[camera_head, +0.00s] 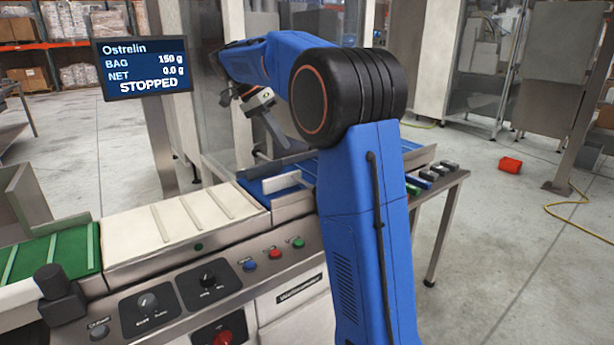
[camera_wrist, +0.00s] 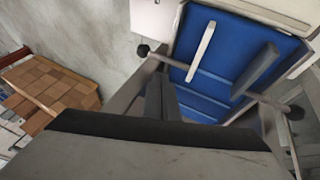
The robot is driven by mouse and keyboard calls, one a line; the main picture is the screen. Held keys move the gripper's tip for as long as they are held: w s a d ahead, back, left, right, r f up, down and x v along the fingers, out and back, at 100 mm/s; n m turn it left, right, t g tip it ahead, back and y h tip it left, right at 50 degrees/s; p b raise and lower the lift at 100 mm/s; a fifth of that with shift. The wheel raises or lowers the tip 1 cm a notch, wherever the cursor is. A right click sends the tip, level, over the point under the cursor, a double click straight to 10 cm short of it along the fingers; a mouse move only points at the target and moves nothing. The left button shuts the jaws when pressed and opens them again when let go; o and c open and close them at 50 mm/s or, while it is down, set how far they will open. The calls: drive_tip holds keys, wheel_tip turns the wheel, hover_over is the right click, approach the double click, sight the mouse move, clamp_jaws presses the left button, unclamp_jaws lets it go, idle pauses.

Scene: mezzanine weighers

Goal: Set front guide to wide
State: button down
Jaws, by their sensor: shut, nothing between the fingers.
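The blue belt section (camera_head: 265,190) lies beyond the white belt in the head view. A pale guide bar (camera_head: 282,181) stands on it. In the wrist view the same blue belt (camera_wrist: 213,84) carries a pale bar (camera_wrist: 201,52) and a grey bar (camera_wrist: 257,69), with a gap between them. Rods with black knobs (camera_wrist: 143,50) reach in from both sides. I cannot tell for sure which bar is the front guide. My gripper (camera_head: 278,142) points down above the far side of the belt. Its fingers (camera_wrist: 160,96) are together, empty, beside the left rod; contact is unclear.
A control panel (camera_head: 180,292) with knobs and buttons runs along the near side. A screen (camera_head: 140,67) reads STOPPED. A white belt (camera_head: 170,228) and green belt (camera_head: 45,255) lie left. Brown boxes (camera_wrist: 60,88) show in the wrist view. My arm hides part of the conveyor's right end.

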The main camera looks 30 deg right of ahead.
approach(312, 186)
wheel_tip(312, 186, down, 3)
drive_tip(key=w+d, duration=0.1)
drive_tip(key=d, duration=0.1)
drive_tip(key=shift+s+d+f, duration=0.1)
drive_tip(key=shift+s+f, duration=0.3)
drive_tip(key=shift+s, duration=0.2)
drive_tip(key=shift+s+d+f, duration=0.1)
drive_tip(key=shift+s+f, duration=0.35)
drive_tip(key=shift+s, duration=0.15)
drive_tip(key=shift+s+d+f, duration=0.1)
drive_tip(key=shift+s+f, duration=0.15)
drive_tip(key=shift+s, duration=0.3)
drive_tip(key=s, duration=0.6)
drive_tip(key=shift+d, duration=0.1)
